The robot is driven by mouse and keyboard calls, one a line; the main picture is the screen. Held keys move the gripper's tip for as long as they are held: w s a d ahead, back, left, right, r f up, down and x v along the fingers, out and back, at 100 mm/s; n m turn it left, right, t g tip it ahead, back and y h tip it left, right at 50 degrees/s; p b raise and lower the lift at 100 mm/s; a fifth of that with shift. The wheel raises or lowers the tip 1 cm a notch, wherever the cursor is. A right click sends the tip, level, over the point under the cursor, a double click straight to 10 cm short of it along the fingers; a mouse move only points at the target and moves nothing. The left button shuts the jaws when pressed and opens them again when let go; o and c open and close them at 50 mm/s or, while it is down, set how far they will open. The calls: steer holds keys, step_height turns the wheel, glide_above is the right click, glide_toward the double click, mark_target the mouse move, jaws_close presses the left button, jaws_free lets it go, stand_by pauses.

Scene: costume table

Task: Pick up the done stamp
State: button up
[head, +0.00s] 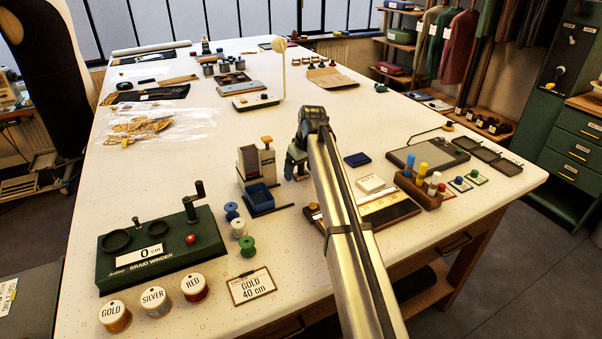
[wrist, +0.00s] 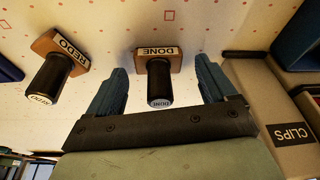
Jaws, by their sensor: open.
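The done stamp (wrist: 158,88) has a dark round handle and a brown block labelled DONE. In the wrist view it stands near the middle, its handle between the two fingers, with a visible gap on each side. My gripper (wrist: 160,66) is open and empty, fingers on either side of the stamp. In the head view my gripper (head: 297,168) is low over the table, right of the clip dispenser (head: 250,165); I cannot make out the done stamp there. A similar redo stamp (wrist: 55,76) stands to the left in the wrist view, outside the fingers.
A box labelled CLIPS (wrist: 285,108) is close to the right finger. A blue bin (head: 260,197) sits left of my gripper in the head view. A dark blue pad (head: 357,159) and a wooden rack of coloured tubes (head: 420,190) lie to the right.

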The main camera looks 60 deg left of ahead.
steer(key=shift+c, duration=0.3)
steer(key=c, duration=1)
steer(key=shift+r, duration=0.1)
steer(key=shift+c, duration=0.2)
step_height(320, 180, up, 10)
steer(key=shift+f, duration=0.1)
